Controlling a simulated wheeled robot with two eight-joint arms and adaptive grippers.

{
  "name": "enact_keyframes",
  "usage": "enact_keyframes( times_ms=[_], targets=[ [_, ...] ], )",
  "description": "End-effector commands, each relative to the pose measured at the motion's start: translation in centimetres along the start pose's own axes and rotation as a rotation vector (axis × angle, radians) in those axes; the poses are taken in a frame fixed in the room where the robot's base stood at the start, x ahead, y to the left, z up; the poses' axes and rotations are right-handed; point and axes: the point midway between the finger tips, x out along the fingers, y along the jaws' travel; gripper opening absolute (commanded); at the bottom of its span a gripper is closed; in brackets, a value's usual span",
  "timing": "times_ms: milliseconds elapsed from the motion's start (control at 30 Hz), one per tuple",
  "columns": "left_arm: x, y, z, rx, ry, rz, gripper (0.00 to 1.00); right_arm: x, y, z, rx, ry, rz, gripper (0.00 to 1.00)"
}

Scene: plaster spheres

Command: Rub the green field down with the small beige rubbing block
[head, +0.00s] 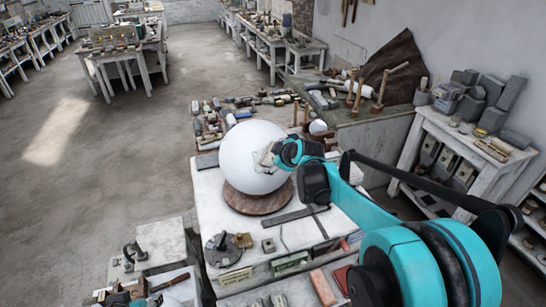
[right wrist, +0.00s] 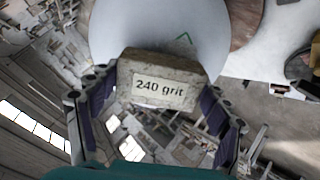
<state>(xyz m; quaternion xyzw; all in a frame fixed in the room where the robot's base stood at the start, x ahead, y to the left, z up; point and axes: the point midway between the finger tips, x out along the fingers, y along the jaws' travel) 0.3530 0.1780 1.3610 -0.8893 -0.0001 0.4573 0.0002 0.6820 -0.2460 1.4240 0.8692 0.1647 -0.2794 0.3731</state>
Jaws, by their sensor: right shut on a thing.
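A large white plaster sphere (head: 242,150) rests on a round brown base (head: 258,203) on the worktable. My right gripper (head: 268,155) is at the sphere's right side. In the right wrist view it is shut on the beige rubbing block (right wrist: 160,72), labelled "240 grit", with a finger at each end. The block's far edge overlaps the sphere (right wrist: 130,28); I cannot tell whether it touches. A thin green angled line (right wrist: 184,37) shows on the sphere just beyond the block; the rest of the green field is hidden.
The pale worktable (head: 213,190) carries many small tools and blocks behind the sphere. A round metal disc (head: 222,250), a green box (head: 290,263) and a pink block (head: 322,287) lie along its front. A grey shelf (head: 450,128) stands at the right.

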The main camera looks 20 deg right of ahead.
Motion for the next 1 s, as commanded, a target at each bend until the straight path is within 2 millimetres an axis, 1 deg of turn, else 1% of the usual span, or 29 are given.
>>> enact_keyframes(
  times_ms=[333,1000],
  targets=[
    [0.1,0.0,0.0,0.000,0.000,0.000,0.47,0.1,0.0,0.0,0.000,0.000,0.001,0.45],
    [0.7,0.0,0.5,0.000,0.000,0.000,0.47,1.3,0.0,-0.1,0.000,0.000,0.001,0.45]
  ],
)
